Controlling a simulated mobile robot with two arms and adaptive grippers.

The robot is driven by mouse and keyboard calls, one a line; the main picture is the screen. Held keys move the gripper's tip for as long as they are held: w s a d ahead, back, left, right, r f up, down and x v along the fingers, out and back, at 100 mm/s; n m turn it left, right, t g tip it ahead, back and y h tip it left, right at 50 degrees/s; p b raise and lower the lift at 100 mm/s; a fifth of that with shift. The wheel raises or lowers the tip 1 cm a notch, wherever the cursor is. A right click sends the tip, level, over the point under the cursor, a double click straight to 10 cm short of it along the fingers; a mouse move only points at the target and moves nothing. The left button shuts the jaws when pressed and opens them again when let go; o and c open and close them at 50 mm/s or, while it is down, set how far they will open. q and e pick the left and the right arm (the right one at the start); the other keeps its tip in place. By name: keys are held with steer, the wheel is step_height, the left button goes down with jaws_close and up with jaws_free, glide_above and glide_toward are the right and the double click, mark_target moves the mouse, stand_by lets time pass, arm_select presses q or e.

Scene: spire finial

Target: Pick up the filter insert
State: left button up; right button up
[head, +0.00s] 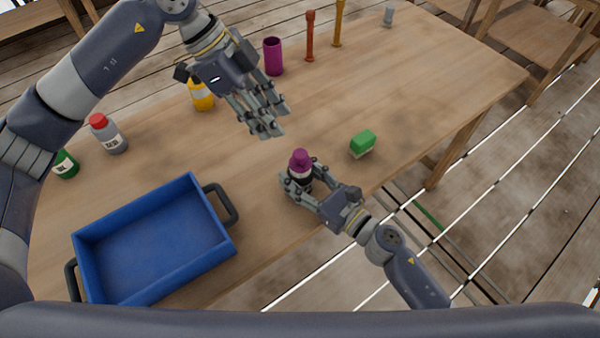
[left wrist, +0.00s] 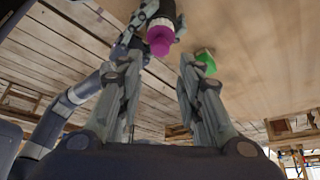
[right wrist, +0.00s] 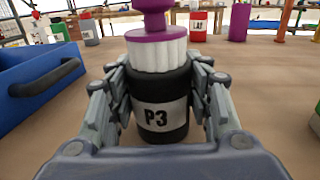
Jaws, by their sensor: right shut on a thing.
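The filter insert, white and ribbed (right wrist: 157,53) with a purple knob (head: 300,158), sits upright in the top of a black jar labelled P3 (right wrist: 162,105). My right gripper (head: 300,184) is shut around the jar, one finger on each side, near the table's front edge. The jar looks upright at table level; whether it touches the table is unclear. My left gripper (head: 266,124) is open and empty, above the table and up-left of the jar in the head view. In the left wrist view, the purple knob (left wrist: 159,40) shows beyond its spread fingers.
A blue tray (head: 208,192) with dark handles stands left of the jar, a green block (head: 363,142) to its right. A purple cup (head: 273,56), a yellow bottle (head: 202,95), a red-capped grey bottle (head: 110,138) and thin posts (head: 310,38) stand farther back.

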arm_select(q)
steer(key=shift+o, duration=0.6)
steer(key=o, duration=0.4)
steer(key=shift+c, duration=0.2)
steer(key=m+y, duration=0.4)
steer(key=m, duration=3.2)
glide_above(300, 153)
steer(key=shift+t, duration=0.4)
step_height(300, 153, down, 5)
steer(key=shift+s+a+r, duration=0.1)
steer(key=shift+r, duration=0.05)
steer(key=shift+f, duration=2.75)
